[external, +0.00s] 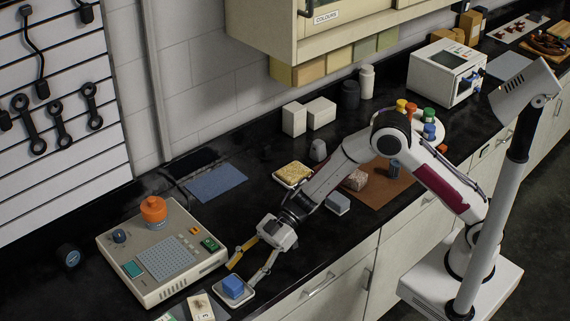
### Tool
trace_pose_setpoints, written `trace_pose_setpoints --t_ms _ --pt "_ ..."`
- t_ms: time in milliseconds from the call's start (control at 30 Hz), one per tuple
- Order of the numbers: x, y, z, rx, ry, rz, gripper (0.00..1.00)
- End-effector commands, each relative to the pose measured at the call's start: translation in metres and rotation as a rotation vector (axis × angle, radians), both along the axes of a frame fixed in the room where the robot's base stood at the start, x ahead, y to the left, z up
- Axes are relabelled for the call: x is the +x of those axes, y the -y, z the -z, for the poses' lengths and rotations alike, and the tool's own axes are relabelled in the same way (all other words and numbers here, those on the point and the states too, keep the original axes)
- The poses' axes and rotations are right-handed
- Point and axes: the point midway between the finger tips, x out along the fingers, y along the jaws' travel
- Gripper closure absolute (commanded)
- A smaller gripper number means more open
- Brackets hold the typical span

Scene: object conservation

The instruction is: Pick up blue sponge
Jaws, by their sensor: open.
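A small blue block, which looks like the blue sponge (233,286), rests on a white dish (247,296) near the front edge of the black counter. My gripper (241,274) is open and points down toward it. Its two fingers are spread, one on the far left and one on the right of the near space, with the fingertips close to the block. I cannot tell whether they touch it. Nothing shows between the fingers above the block.
A beige device (160,250) with an orange knob stands just left of the dish. Cards (200,306) lie at the front. A yellow sponge on a dish (293,174), a blue-grey block (337,203) and a brown mat (405,186) lie right. A blue cloth (216,182) lies behind.

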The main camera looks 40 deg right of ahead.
Motion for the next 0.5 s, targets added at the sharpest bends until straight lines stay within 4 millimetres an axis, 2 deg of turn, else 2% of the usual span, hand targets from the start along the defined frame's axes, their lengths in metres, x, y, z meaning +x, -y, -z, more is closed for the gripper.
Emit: trace_pose_setpoints --t_ms 233,500 --pt "-0.001 -0.006 0.001 0.0 0.0 0.0 0.46" --pt "-0.006 -0.034 0.008 0.0 0.001 -0.003 0.46"
